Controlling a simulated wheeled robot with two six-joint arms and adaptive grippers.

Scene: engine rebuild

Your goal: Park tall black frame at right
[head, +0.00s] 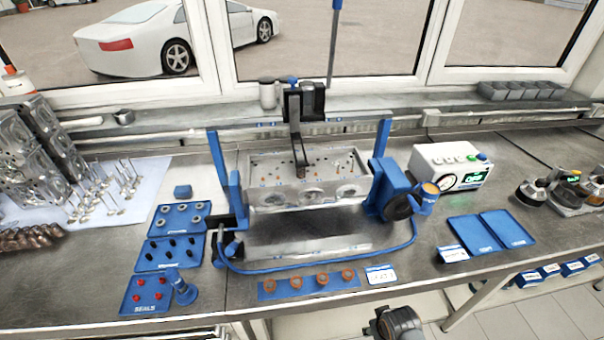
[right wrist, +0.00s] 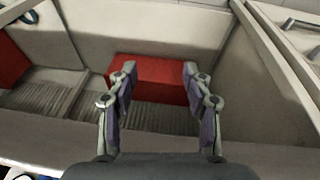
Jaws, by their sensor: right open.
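The tall black frame (head: 296,125) stands upright behind the middle of the grey cylinder head (head: 310,180). Its dark arm reaches forward and down over the head's top face, near the middle of its length. In the right wrist view my right gripper (right wrist: 160,72) is open, its two fingers apart and nothing between them. Beyond the fingertips is a red block (right wrist: 150,78) in a grey bin; I cannot tell whether they touch. In the head view, part of my right arm shows at the bottom edge, in front of the bench. My left gripper is not in view.
Blue uprights (head: 378,150) flank the cylinder head, and a blue hose (head: 300,268) curves in front of it. A white gauge box (head: 448,165) stands to the right. Blue trays (head: 168,253) with small parts lie left. Two blue trays (head: 490,232) lie right.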

